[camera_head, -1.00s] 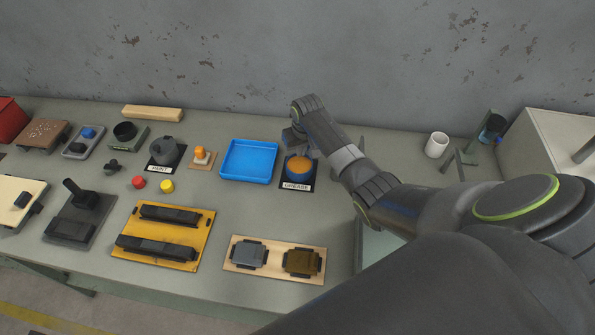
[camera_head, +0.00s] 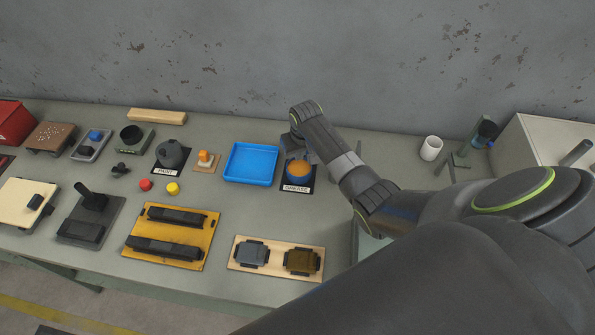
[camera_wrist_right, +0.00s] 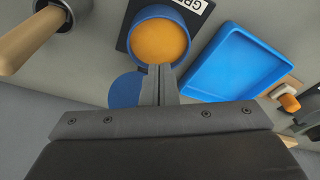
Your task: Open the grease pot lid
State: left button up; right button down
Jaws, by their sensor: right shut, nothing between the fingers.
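The grease pot (camera_head: 299,174) is a round blue pot on a dark base with a GREASE label. Its top is open and orange grease shows inside; it also shows in the right wrist view (camera_wrist_right: 160,40). A flat blue disc (camera_wrist_right: 122,91), which looks like the lid, lies beside the pot's rim, partly hidden by my fingers. My right gripper (camera_wrist_right: 160,70) is shut and empty, its fingertips close to the pot's rim; I cannot tell if they touch. In the head view it is behind the pot, mostly hidden by its own wrist. My left gripper is not in view.
A blue tray (camera_head: 251,164) stands just left of the pot. A paint pot (camera_head: 172,155) and an orange-knobbed block (camera_head: 205,160) are further left. A wooden handle (camera_wrist_right: 28,42) rises near the pot in the wrist view. A white mug (camera_head: 431,148) stands to the right.

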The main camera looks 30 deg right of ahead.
jog(key=shift+r, duration=1.9)
jog(key=shift+f, duration=0.1)
